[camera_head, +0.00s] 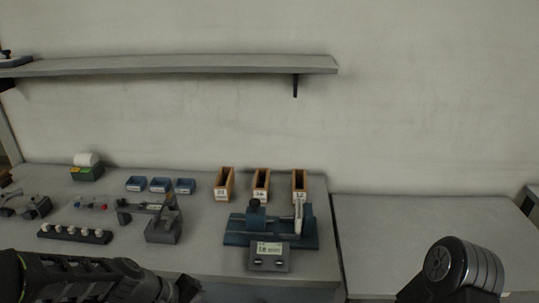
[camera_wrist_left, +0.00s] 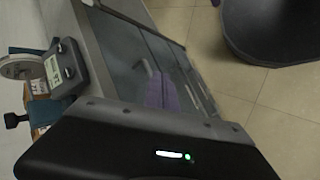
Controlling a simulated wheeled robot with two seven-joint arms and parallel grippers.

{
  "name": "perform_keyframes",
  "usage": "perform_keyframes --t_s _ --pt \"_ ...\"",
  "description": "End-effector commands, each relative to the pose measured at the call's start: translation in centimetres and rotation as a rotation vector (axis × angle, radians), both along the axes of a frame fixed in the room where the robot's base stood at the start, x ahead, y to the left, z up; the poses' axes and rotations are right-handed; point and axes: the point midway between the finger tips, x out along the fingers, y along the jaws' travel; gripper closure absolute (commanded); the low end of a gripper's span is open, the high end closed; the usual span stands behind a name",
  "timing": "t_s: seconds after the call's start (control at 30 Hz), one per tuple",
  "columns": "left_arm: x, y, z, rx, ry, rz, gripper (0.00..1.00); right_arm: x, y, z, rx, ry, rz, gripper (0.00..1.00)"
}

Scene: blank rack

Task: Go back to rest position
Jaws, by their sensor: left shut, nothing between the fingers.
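My left arm comes in at the bottom left of the head view, low in front of the bench's front edge. My left gripper (camera_head: 186,289) is at its end, at the lower edge of the picture. It is shut and holds nothing; its fingertips are hard to make out. In the left wrist view a black housing of mine with a small green light fills the bottom. My right arm shows only as a black rounded link at the lower right of the head view; the right gripper is out of view.
The grey bench (camera_head: 205,243) carries a blue fixture (camera_head: 236,237), a display unit (camera_head: 268,257), three wooden bins (camera_head: 261,184), blue trays (camera_head: 160,185) and a black strip with white knobs (camera_head: 74,233). The right-hand table (camera_head: 400,225) is clear. A shelf (camera_head: 180,65) hangs above.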

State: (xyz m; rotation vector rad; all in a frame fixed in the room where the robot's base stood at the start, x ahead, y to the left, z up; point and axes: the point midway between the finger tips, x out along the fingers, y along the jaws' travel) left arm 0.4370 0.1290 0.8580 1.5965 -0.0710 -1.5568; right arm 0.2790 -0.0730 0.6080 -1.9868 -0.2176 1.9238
Motion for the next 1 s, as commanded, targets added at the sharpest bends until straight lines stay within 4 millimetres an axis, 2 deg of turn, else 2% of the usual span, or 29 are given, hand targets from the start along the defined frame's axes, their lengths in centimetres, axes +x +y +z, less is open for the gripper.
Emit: perform_keyframes --t_s 0.03,0.17,0.3,0.4,0.5,0.6,1.0 --pt "-0.8 -0.3 -2.4 0.03 0.023 -0.018 1.0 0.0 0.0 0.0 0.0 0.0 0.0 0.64" --pt "-3.3 -0.7 -9.2 0.14 0.056 -0.082 1.0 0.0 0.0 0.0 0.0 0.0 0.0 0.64" --pt "-8.3 -2.1 -17.8 0.273 0.052 -0.224 1.0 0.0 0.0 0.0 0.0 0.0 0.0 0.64" --pt "-11.7 -3.4 -21.7 0.319 0.013 -0.324 1.0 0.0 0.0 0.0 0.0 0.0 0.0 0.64" --pt "-14.3 -4.6 -23.9 0.332 -0.025 -0.394 1.0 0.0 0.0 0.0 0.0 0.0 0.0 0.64" --pt "-15.6 -5.4 -24.8 0.331 -0.052 -0.426 1.0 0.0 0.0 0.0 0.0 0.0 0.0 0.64" --pt "-15.8 -5.6 -25.0 0.331 -0.065 -0.436 1.0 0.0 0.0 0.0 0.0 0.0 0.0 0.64"
